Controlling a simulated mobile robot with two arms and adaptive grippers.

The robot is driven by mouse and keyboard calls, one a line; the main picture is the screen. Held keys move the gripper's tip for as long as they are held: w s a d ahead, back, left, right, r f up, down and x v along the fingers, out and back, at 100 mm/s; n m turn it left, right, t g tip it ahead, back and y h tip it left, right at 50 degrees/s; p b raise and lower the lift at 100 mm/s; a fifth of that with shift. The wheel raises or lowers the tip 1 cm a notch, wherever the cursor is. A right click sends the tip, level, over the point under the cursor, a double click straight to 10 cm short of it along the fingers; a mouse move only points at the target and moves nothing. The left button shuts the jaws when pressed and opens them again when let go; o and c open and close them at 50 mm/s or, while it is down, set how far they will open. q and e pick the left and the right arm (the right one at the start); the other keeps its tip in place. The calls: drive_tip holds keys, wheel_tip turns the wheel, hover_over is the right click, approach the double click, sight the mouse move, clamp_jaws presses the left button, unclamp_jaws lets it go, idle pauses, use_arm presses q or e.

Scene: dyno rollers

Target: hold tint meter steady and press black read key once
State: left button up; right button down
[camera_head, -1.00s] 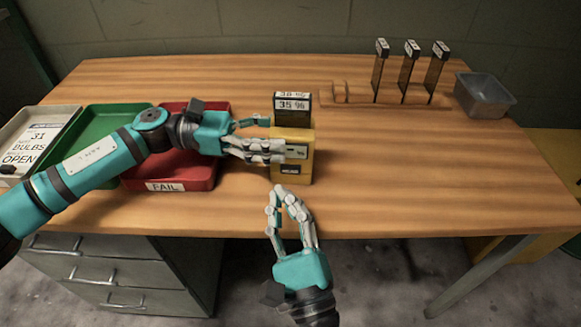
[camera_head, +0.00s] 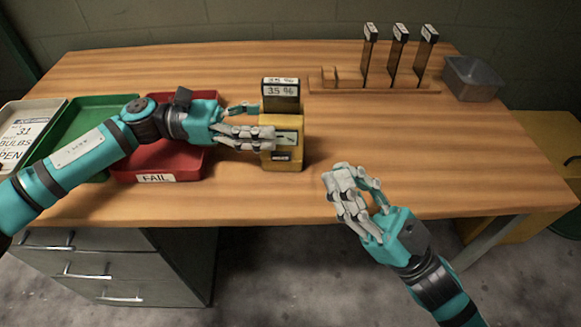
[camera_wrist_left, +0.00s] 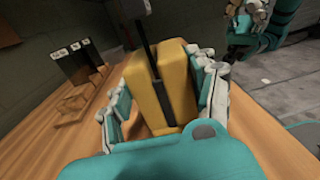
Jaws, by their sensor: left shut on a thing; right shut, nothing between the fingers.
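The yellow tint meter (camera_head: 268,161) stands upright on the workbench, with a dark sample marked 35 % (camera_head: 281,104) in its top. My left gripper (camera_head: 262,127) is shut on the meter, fingers on either side of its body; the left wrist view shows the yellow body (camera_wrist_left: 180,92) between the fingers. A small screen (camera_head: 288,138) and a dark labelled patch (camera_head: 281,156) are on its front; I cannot tell whether that patch is the black read key. My right gripper (camera_head: 340,172) is shut and empty, apart from the meter, to its right and nearer the front edge.
A wooden rack (camera_head: 372,87) with several dark samples and a grey bin (camera_head: 472,75) stand at the back right.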

sight(281, 157)
wheel_tip(281, 157, down, 8)
drive_tip(key=w+d+n+g+h, duration=0.1)
drive_tip(key=n+g+h, duration=0.4)
drive_tip(key=n, duration=1.4)
drive_tip(key=d+g, duration=0.1)
drive_tip(key=g, duration=0.2)
drive_tip(key=shift+w+d, duration=0.2)
drive_tip(key=shift+w, duration=0.05)
drive_tip(key=shift+a, duration=0.1)
drive_tip(key=x, duration=1)
drive_tip(key=shift+a+r, duration=0.1)
drive_tip(key=w, duration=0.2)
drive_tip(key=shift+w+d, duration=0.3)
drive_tip(key=shift+w, duration=0.7)
